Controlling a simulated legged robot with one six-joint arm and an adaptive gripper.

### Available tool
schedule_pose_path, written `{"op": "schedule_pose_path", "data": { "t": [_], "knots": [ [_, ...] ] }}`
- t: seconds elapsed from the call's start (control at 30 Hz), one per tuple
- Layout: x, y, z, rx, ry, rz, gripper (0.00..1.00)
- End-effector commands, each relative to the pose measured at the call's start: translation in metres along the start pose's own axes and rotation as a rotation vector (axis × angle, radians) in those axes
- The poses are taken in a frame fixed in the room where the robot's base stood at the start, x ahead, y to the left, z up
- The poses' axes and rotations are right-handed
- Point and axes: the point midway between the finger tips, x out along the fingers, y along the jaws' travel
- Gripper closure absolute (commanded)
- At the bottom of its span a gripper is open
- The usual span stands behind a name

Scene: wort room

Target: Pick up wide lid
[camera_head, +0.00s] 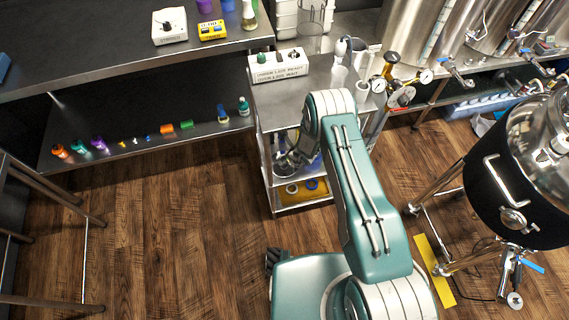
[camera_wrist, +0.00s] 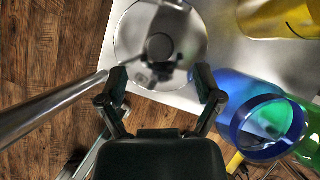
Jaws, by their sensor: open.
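The wide lid (camera_wrist: 188,40) is a round, shiny metal disc with a dark round spot at its middle. In the wrist view it lies on a pale shelf surface at the top centre. My gripper (camera_wrist: 161,80) is open, its two fingers apart on either side of the lid's near edge, with nothing between them that I can see held. Whether the fingertips touch the lid cannot be told. In the head view my gripper (camera_head: 287,158) reaches into the steel cart's middle level, and my arm hides most of that spot; the lid is not clearly made out there.
The cart (camera_head: 262,128) has a post (camera_wrist: 50,108) close left of my gripper. A blue container (camera_wrist: 232,88), a green one (camera_wrist: 308,148) and a yellow one (camera_wrist: 275,22) stand to the right. A steel kettle (camera_head: 480,195) stands far right.

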Motion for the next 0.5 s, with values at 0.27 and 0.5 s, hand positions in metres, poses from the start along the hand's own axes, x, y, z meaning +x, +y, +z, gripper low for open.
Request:
{"op": "schedule_pose_path", "data": {
  "t": [0.27,0.5],
  "knots": [
    [0.025,-0.002,-0.004,-0.001,0.001,0.0,0.16],
    [0.051,-0.004,-0.005,0.001,-0.001,0.0,0.16]
  ]
}}
